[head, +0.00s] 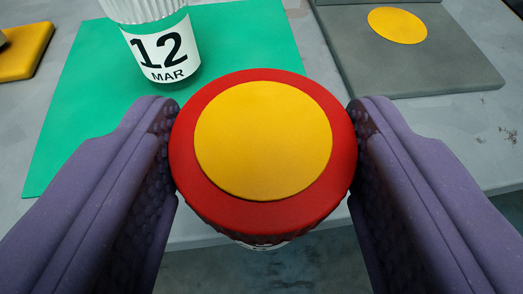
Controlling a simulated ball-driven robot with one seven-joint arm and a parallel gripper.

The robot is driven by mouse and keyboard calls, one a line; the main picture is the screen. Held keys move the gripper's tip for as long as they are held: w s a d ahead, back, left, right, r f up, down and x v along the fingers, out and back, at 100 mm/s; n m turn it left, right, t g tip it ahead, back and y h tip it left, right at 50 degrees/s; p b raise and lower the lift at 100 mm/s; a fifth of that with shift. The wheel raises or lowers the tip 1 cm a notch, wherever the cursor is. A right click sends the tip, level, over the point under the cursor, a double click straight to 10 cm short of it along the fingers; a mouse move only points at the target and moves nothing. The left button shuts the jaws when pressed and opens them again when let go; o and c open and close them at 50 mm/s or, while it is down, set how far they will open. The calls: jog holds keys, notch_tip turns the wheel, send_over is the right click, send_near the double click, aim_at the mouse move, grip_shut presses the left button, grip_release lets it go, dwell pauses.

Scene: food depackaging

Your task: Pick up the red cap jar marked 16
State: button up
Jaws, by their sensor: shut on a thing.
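The jar with the red cap (192,190) is in the middle of the head view. Its cap has a large yellow disc on top. I look down on the cap, so most of the jar body and its label are hidden, and I cannot read the number. My gripper (263,145) has its two purple, dimpled fingers against the left and right sides of the cap, shut on it. Below the jar, the table's front edge and the floor show.
A white-capped jar marked 12 MAR (165,52) stands on a green mat (255,40) behind and to the left. A grey board (450,65) with a yellow disc (397,25) lies at the back right. A yellow block (25,50) is at the far left.

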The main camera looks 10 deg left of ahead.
jog(key=o, duration=1.1)
jog(key=shift+o, duration=0.2)
jog(key=p+v, duration=0.2)
jog(key=v, duration=0.5)
jog(key=shift+s, duration=0.4)
jog(key=shift+o, duration=0.2)
jog(key=shift+r+p, duration=0.1)
jog(key=shift+p, duration=0.2)
